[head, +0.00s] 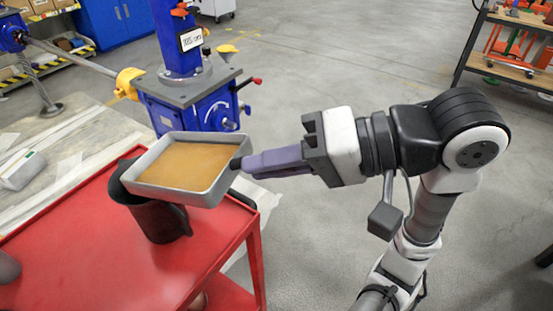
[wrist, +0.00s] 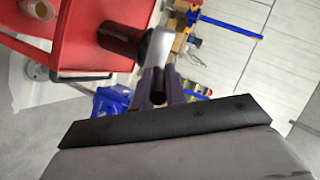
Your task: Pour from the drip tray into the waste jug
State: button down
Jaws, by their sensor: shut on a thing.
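The drip tray (head: 165,193) is a shallow grey metal pan with brown liquid (head: 188,166) spread across its floor. My gripper (head: 248,163), with purple fingers, is shut on the tray's short dark handle at its right side. The tray is held over the waste jug (head: 160,222), a dark jug standing upright on the red cart. The tray hides most of the jug's mouth, and I cannot tell whether they touch. No falling stream is visible. In the wrist view the tray (wrist: 157,52) shows as a narrow grey strip beyond my fingers, beside the dark jug (wrist: 117,38).
The red cart (head: 90,245) carries the jug near its right edge. A blue screw jack (head: 205,105) stands just behind the tray. A dark rounded object (head: 8,268) sits at the cart's left. Open grey floor (head: 320,70) lies to the right.

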jog(key=shift+w+a+r+h+p, duration=0.3)
jog(key=shift+a+r+h+p, duration=0.35)
jog(key=shift+a+p, duration=0.25)
jog(key=shift+w+a+r+h+p, duration=0.25)
jog(key=shift+a+r+h+p, duration=0.35)
jog(key=shift+a+p, duration=0.3)
jog(key=w+a+r+m+g+h+p, duration=0.1)
jog(key=w+a+r+g+h+p, duration=0.1)
jog(key=a+r+h+p, duration=0.5)
jog(key=w+a+r+p, duration=0.1)
jog(key=a+r+p, duration=0.1)
jog(key=p, duration=0.4)
jog(key=shift+w+a+r, duration=0.2)
jog(key=shift+w+a, duration=0.05)
jog(key=shift+a, duration=0.6)
dwell(2.5)
jog(key=shift+w+a+r+m+g+h+p, duration=0.2)
jog(key=shift+a+h+p, duration=0.3)
jog(key=shift+p, duration=0.3)
jog(key=shift+w+a+r+m+g+h+p, duration=0.1)
jog(key=shift+w+a+r+g+h+p, duration=0.1)
jog(key=shift+a+h+p, duration=0.4)
jog(key=shift+w+a+r+p, duration=0.1)
jog(key=shift+a+r+p, duration=0.05)
jog(key=shift+a+p, duration=0.25)
jog(key=shift+w+a+r+p, duration=0.1)
jog(key=shift+a+p, duration=0.15)
jog(key=shift+p, duration=0.25)
